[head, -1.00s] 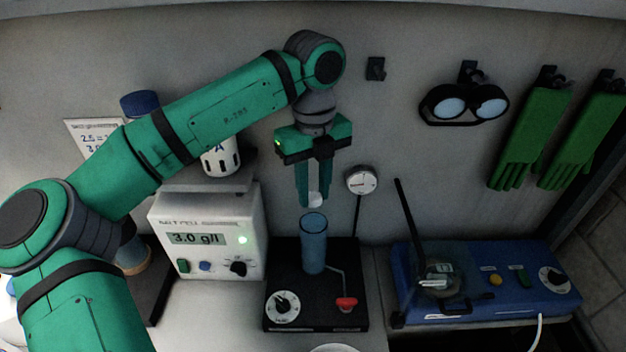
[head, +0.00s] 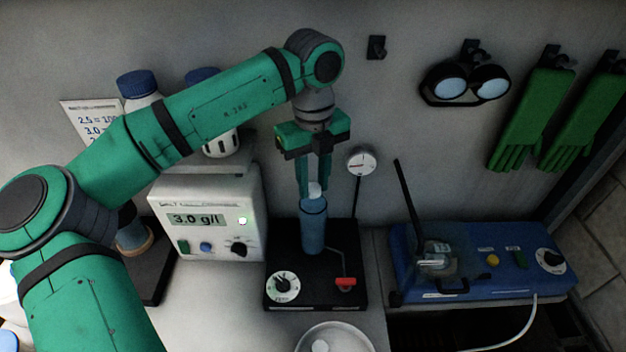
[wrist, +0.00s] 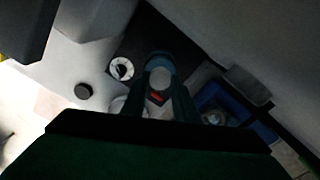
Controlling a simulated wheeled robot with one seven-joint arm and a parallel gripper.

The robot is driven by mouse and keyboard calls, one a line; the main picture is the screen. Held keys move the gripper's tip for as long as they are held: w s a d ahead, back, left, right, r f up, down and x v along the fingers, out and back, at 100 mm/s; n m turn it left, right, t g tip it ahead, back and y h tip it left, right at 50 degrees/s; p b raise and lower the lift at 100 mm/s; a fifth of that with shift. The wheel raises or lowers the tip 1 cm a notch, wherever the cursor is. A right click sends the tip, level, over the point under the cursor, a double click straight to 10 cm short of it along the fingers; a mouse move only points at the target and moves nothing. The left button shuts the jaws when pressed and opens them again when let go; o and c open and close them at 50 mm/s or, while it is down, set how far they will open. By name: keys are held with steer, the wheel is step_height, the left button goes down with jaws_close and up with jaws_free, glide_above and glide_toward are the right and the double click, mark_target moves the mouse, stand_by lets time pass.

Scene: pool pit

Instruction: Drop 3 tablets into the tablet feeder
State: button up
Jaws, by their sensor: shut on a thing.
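My gripper (head: 314,194) points down and is shut on a white tablet (head: 315,188). It holds the tablet at the mouth of the blue see-through tube (head: 313,230) of the tablet feeder. The feeder's black base (head: 283,258) has a white dial and a red lever (head: 345,283). In the wrist view the tablet (wrist: 160,78) shows between the fingers, with the tube (wrist: 157,60) just beyond it. Whether the tablet touches the rim, and whether tablets lie inside the tube, I cannot tell. Another white tablet (head: 320,346) lies in a pale round dish (head: 363,336) at the bottom edge.
A white meter (head: 200,217) reading 3.0 g/l stands left of the feeder. A round gauge (head: 362,161) on a stem rises close behind the tube. A blue unit (head: 480,270) with an upright black rod stands at the right. Goggles (head: 465,88) and green gloves (head: 530,115) hang on the wall.

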steer(key=o, duration=1.1)
steer(key=shift+r, duration=3)
steer(key=shift+s, duration=0.1)
